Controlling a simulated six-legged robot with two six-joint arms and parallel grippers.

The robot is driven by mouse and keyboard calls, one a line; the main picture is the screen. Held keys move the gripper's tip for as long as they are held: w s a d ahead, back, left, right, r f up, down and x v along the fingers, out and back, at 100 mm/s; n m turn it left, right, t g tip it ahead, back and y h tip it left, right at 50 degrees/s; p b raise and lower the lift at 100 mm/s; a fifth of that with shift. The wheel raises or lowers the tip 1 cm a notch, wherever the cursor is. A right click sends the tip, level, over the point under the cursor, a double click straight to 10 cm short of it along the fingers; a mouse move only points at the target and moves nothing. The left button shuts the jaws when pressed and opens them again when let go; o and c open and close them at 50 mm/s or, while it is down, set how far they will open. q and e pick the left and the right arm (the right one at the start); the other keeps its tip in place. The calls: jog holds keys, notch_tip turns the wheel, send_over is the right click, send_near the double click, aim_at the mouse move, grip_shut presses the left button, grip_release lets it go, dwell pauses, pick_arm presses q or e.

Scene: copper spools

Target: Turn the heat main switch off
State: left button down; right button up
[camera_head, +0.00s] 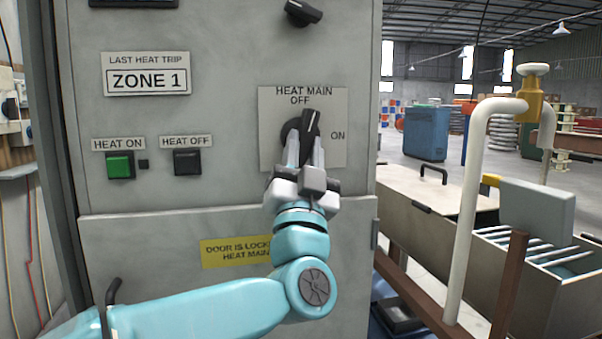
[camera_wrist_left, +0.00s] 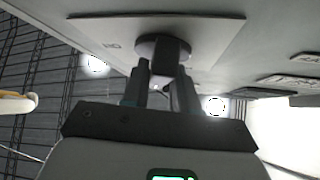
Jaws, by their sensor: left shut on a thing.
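The heat main switch is a black rotary knob (camera_head: 309,122) on a pale plate (camera_head: 335,105) on the grey cabinet. The plate reads OFF above the knob and ON to its right. The knob's handle points nearly straight up toward OFF, leaning slightly right. My left gripper (camera_head: 305,150) is shut on the knob's handle, one finger on each side. In the left wrist view the knob (camera_wrist_left: 168,50) sits between the fingers (camera_wrist_left: 161,88), against its plate (camera_wrist_left: 215,32). The fingers and wrist hide the knob's lower part in the head view. My right gripper is not in view.
Left of the switch are a green HEAT ON button (camera_head: 119,165) and a dark HEAT OFF button (camera_head: 187,161). A yellow label (camera_head: 235,252) is partly behind my left arm. At right stand a bent cream pipe (camera_head: 468,200) and a metal trough (camera_head: 440,215).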

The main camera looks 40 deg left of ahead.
pick_arm(q)
jog(key=n+g+y, duration=0.1)
jog(key=n+y, duration=0.1)
jog(key=n, duration=0.1)
jog(key=n+g+y+b, duration=0.1)
jog(key=n+g+y, duration=0.1)
jog(key=shift+w+d+f+n+y+b, duration=0.2)
jog(key=shift+n+y+b, duration=0.1)
jog(key=shift+n, duration=0.1)
jog(key=shift+r+n+g+y, duration=0.1)
jog(key=shift+n+g+y, duration=0.45)
jog(key=shift+n, duration=0.35)
jog(key=shift+r+n+g+y, duration=0.1)
jog(key=shift+n+g+y, duration=0.2)
jog(key=shift+n, duration=0.2)
jog(key=c, duration=1)
grip_release()
jog(key=shift+o, duration=0.2)
jog(key=b+v, duration=0.1)
jog(key=v, duration=1.5)
jog(key=shift+b, duration=0.4)
